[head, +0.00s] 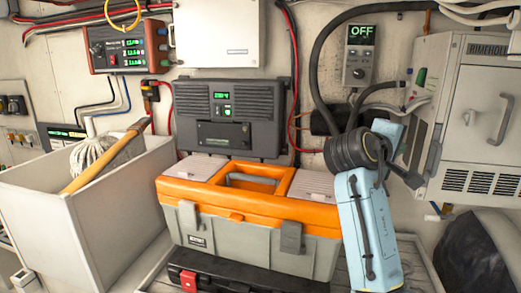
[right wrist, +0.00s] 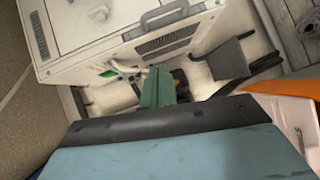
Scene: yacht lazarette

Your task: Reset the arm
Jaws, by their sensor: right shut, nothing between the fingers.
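My right arm (head: 368,235) comes up from the bottom right in the head view, with light blue links and a black joint. It is bent toward the cream cabinet on the right. In the right wrist view, my right gripper (right wrist: 158,88) shows as greenish fingers pressed together, with nothing held between them. It points toward the lower edge of the cabinet, where cables run. In the head view the fingertips are hard to make out behind the arm. My left arm and gripper are not in view.
The cream cabinet (head: 478,120) is close on the right. A white bin (head: 80,225) holds a mop. Cables hang along the wall. A dark bag (head: 475,250) lies lower right.

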